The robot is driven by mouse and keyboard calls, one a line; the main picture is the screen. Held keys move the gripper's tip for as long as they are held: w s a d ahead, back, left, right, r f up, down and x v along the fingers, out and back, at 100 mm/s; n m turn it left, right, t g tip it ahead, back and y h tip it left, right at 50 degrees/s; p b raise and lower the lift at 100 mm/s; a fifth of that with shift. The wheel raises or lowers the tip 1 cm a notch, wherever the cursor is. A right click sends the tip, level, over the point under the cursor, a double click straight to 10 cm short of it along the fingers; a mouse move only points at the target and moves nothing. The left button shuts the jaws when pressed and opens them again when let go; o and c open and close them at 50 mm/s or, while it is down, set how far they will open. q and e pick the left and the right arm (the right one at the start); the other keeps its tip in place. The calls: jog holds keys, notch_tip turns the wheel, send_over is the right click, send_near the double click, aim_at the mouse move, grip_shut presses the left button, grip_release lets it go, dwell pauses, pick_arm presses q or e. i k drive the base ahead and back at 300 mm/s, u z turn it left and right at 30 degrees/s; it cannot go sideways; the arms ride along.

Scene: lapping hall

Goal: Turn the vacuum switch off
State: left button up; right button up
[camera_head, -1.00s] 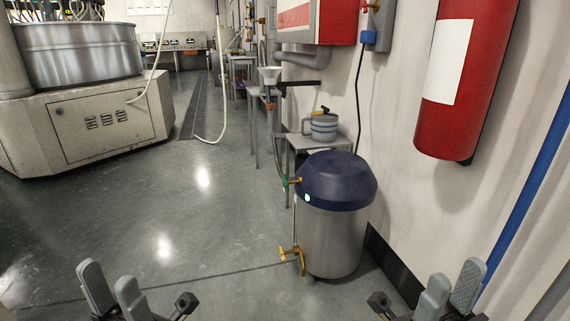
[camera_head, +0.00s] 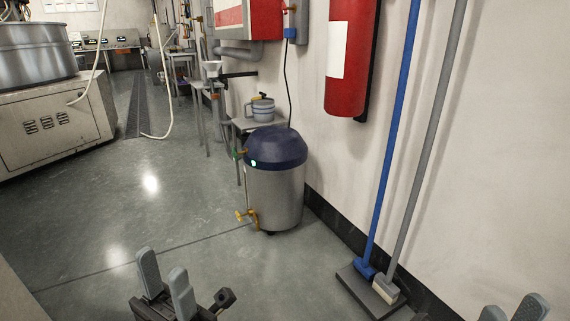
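A metal canister (camera_head: 275,196) with a dark blue lid (camera_head: 275,147) stands on the floor by the right wall; I cannot tell whether it is the vacuum. A small round light (camera_head: 253,163) glows green-white on the lid's lower edge, and brass taps (camera_head: 247,217) show on its left side. I cannot pick out a switch for certain. My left gripper (camera_head: 163,264) is open and empty at the bottom, nearer than the canister and apart from it. My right gripper (camera_head: 514,307) is at the bottom right edge, partly cut off, fingers apart and empty.
A small table (camera_head: 258,124) with a grey jug (camera_head: 263,109) stands behind the canister. A red cylinder (camera_head: 349,55) hangs on the wall. A blue-handled broom (camera_head: 388,140) and a grey-handled one (camera_head: 428,140) lean right. A large machine (camera_head: 52,125) stands left. Floor between is clear.

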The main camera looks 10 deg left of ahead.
aim_at(234, 154)
jog(key=z, duration=0.2)
jog(key=k, duration=0.3)
jog(key=u, duration=1)
jog(key=i, duration=1.45)
jog(key=z, duration=0.8)
jog(key=i, duration=0.6)
jog(key=z, duration=0.6)
